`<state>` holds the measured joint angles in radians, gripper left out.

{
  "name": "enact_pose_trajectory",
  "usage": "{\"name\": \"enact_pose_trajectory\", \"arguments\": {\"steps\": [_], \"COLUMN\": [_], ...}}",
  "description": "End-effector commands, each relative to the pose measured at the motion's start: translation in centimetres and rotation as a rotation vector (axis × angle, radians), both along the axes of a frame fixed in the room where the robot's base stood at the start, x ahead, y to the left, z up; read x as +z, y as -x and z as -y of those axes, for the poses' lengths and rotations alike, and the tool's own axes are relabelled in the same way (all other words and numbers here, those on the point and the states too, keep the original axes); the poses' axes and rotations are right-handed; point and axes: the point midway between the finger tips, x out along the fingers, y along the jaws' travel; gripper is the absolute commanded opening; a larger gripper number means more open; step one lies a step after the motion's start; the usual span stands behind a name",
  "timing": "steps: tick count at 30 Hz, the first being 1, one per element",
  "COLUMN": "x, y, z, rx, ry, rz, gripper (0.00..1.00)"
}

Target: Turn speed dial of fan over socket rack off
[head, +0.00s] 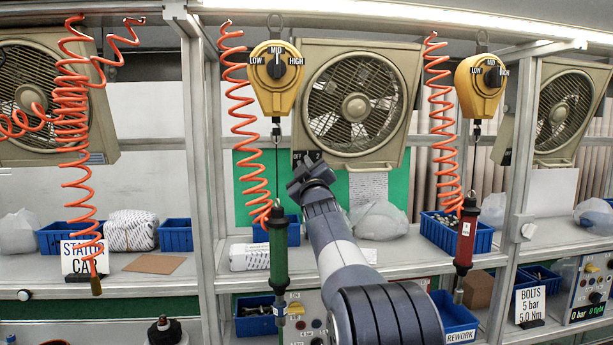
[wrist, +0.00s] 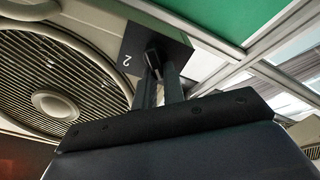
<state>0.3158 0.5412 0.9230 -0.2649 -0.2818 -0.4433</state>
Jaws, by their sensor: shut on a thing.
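The beige middle fan (head: 398,100) hangs above the bench, and its round grille also fills the left of the wrist view (wrist: 30,75). Its black dial plate (head: 313,155) is at the fan's lower left corner, with part of an OFF label showing. In the wrist view the plate (wrist: 180,48) bears a white 2 and a small black speed dial (wrist: 152,58). My gripper (head: 300,172) is up at the plate. In the wrist view its fingers (wrist: 159,78) are shut on the dial. The dial's pointer direction cannot be made out.
Yellow balancers (head: 270,95) (head: 477,90) hang on both sides of my arm, with a green tool (head: 279,250) and a red tool (head: 466,238) below. Orange coiled hoses (head: 245,130) hang close by. Blue bins (head: 455,232) and plastic bags (head: 380,220) stand on the shelf below.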

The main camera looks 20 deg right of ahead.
Motion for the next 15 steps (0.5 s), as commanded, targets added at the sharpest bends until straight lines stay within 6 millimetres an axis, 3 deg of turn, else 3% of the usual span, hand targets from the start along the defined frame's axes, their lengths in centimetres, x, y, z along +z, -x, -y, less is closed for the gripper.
{"name": "enact_pose_trajectory", "arguments": {"steps": [15], "x": [-0.15], "y": [-0.13], "z": [-0.18], "rx": [-0.055], "ry": [0.157], "rz": [-0.045], "gripper": [0.00]}}
